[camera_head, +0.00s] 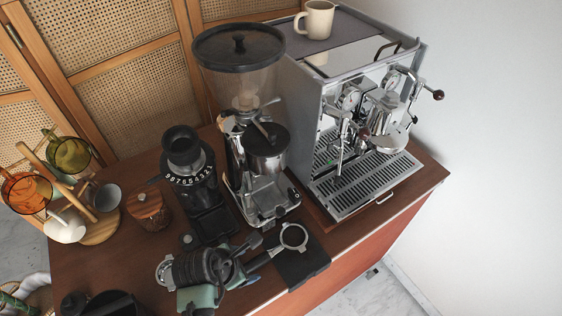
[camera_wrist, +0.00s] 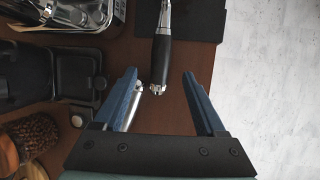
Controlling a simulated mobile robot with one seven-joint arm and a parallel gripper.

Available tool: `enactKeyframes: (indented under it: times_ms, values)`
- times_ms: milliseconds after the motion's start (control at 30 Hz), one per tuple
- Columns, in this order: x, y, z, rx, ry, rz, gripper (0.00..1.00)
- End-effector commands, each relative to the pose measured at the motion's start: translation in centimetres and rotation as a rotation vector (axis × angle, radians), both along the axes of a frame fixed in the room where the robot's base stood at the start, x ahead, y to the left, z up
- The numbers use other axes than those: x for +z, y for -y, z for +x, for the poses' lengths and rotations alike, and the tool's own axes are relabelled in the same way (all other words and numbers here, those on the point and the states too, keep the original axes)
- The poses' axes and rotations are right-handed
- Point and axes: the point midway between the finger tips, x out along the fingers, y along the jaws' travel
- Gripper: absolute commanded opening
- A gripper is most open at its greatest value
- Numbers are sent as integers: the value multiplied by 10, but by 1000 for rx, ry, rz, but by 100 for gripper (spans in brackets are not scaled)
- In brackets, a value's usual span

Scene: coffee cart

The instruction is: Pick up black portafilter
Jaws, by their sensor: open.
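The black portafilter (camera_head: 293,237) lies on a dark mat near the counter's front edge, its metal ring to the right and its handle toward my gripper. In the wrist view its black handle (camera_wrist: 160,60) points down, its end at about the level of the blue fingertips. My gripper (camera_wrist: 159,75) is open, with one finger on each side of the handle's line. Clear space shows between the handle and both fingers. The ring lies beyond the wrist view's top edge. In the head view my arm partly hides the handle end.
The dark mat (camera_head: 302,268) lies at the counter edge. A grinder (camera_head: 263,150) and the espresso machine (camera_head: 350,120) stand behind. A smaller black grinder (camera_head: 190,165) and a wooden-lidded jar (camera_head: 148,209) are left. A silver cylinder (camera_wrist: 133,108) lies partly behind the left finger.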

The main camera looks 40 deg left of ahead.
Motion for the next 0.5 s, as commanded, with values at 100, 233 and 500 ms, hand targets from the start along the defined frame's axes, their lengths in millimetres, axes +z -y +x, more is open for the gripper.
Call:
enactKeyframes:
  times_ms: [100, 233, 500]
  values:
    - [-6, 1, 4, -1, -1, -2, 73]
    - [-21, 2, 11, -2, -1, -2, 73]
    - [-44, 0, 22, -1, 1, 1, 73]
